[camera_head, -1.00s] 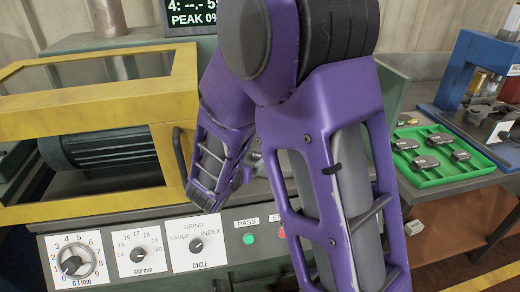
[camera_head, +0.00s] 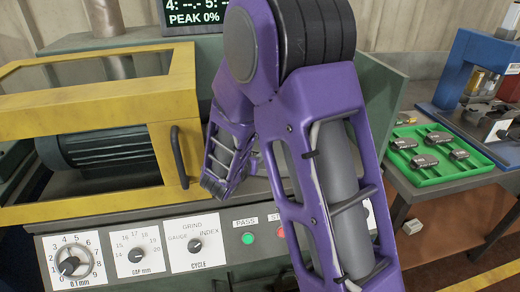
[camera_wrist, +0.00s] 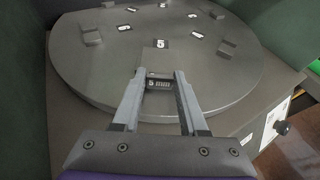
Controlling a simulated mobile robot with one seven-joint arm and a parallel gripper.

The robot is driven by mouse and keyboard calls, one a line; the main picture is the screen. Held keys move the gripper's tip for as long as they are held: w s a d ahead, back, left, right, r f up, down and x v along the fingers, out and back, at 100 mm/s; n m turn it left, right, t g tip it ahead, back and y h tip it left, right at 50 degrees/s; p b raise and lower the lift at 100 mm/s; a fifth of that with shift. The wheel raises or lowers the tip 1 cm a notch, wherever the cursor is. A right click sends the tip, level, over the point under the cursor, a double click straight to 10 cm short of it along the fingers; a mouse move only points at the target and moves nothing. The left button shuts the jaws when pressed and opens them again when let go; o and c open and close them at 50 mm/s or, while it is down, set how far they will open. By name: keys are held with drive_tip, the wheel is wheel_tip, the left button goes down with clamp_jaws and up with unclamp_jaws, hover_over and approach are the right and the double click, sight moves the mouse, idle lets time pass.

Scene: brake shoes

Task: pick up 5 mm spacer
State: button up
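The 5 mm spacer (camera_wrist: 159,85) is a small dark block with a white "5 mm" label. In the wrist view it lies between the fingertips of my gripper (camera_wrist: 160,77), over the near part of a round grey plate (camera_wrist: 85,65). The fingers stand one on each side of it, very close; I cannot tell whether they press on it. In the head view my arm covers this area, and the spacer and fingertips are hidden.
The plate carries several other small grey blocks and number labels. A yellow-framed guard (camera_head: 90,205) and a control panel with knobs (camera_head: 196,246) are at left. A green tray (camera_head: 470,166) with several dark parts stands on the right bench, beside a blue press (camera_head: 462,70).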

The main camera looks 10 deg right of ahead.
clamp_jaws()
drive_tip(key=shift+r, duration=0.1)
